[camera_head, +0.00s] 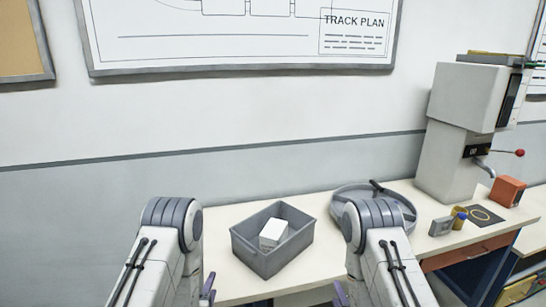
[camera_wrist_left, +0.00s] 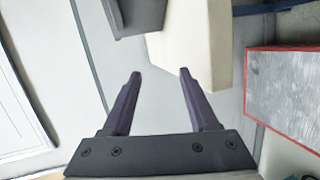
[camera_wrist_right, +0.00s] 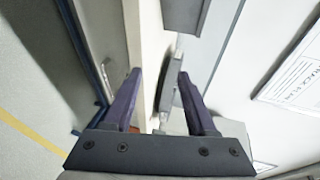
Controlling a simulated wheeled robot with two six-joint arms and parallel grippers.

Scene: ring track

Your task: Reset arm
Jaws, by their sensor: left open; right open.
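My left gripper (camera_wrist_left: 160,75) is open and empty in the left wrist view, with its two dark purple fingers apart in front of the wall and the bench end. My right gripper (camera_wrist_right: 158,75) is open and empty in the right wrist view, with the bench side and a grey rounded thing beyond its fingers. In the head view both arms reach in from the bottom, one on each side of a grey bin (camera_head: 243,250). Only a purple fingertip or so of each gripper shows there. The bin holds a white block (camera_head: 273,232).
A grey ring-shaped track (camera_head: 402,204) lies on the bench (camera_head: 330,277), partly behind my right arm. A grey press-like machine (camera_head: 452,150) stands at the right. An orange box (camera_head: 508,191), a dark mat (camera_head: 486,216) and small items lie near it. A wall board (camera_head: 240,40) hangs behind.

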